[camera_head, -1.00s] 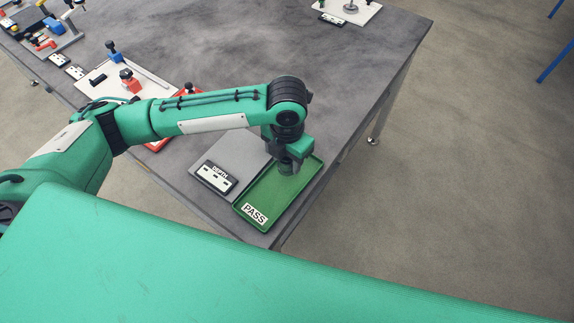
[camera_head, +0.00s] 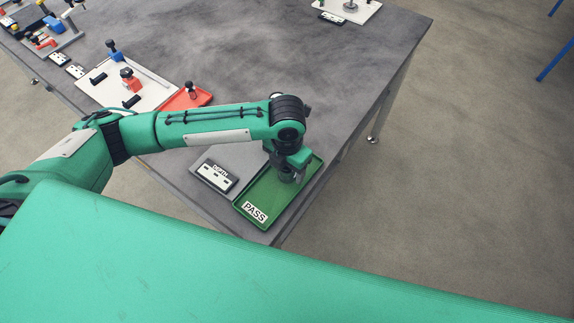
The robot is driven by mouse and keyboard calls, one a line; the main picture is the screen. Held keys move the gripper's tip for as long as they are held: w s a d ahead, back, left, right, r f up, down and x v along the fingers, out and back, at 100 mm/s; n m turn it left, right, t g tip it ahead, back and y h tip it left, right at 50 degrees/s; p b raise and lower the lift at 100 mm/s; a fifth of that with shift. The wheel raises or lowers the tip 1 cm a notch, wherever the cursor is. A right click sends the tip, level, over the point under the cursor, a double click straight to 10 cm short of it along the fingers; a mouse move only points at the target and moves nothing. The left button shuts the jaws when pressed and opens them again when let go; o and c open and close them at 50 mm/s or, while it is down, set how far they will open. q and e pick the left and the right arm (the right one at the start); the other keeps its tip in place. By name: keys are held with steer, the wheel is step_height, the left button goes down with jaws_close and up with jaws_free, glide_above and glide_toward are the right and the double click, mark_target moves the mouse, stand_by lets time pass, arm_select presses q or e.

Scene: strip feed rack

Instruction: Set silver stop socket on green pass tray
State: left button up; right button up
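The green pass tray (camera_head: 262,192) lies at the near corner of the grey table, with a white PASS label on its near end. My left gripper (camera_head: 289,177) points down into the far half of this tray, close to its floor. The fingers are small and dark in this view, so I cannot tell whether they are open or shut. I cannot make out the silver stop socket as a separate thing; a greyish patch shows at the fingertips. My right gripper is not in view.
A grey plate with a DEPTH label block (camera_head: 216,176) sits left of the tray. A red tray (camera_head: 184,99) with a dark-knobbed piece and a white board (camera_head: 150,92) with fittings lie beyond my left arm. The table's right edge (camera_head: 343,156) is close to the tray.

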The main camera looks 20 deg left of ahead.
arm_select(q)
step_height(320, 180, up, 12)
steer(key=shift+r+b, duration=0.2)
steer(key=shift+b, duration=0.75)
